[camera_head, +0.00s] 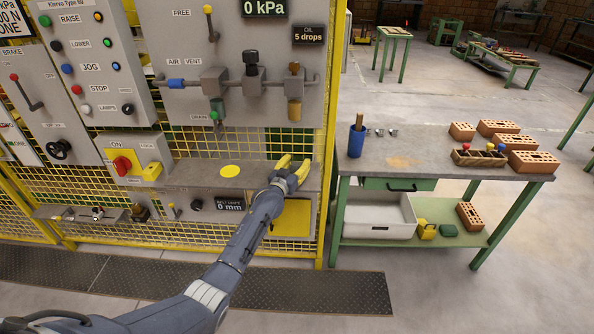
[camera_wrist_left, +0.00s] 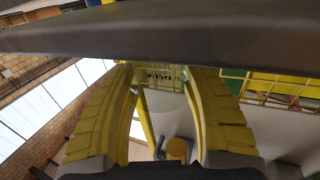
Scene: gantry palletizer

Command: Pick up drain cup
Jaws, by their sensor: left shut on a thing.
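My left gripper (camera_head: 293,172) is at the right end of the grey shelf (camera_head: 195,182) on the panel front, with its yellow fingers pointing up and away. My right gripper is not in view.
A yellow disc (camera_head: 231,171) marks the shelf left of my gripper. Yellow mesh and a post (camera_head: 329,120) stand close on the right. Beyond is a workbench (camera_head: 420,160) with a blue cup (camera_head: 356,142), bricks and a small crate. A white bin (camera_head: 380,215) sits below.

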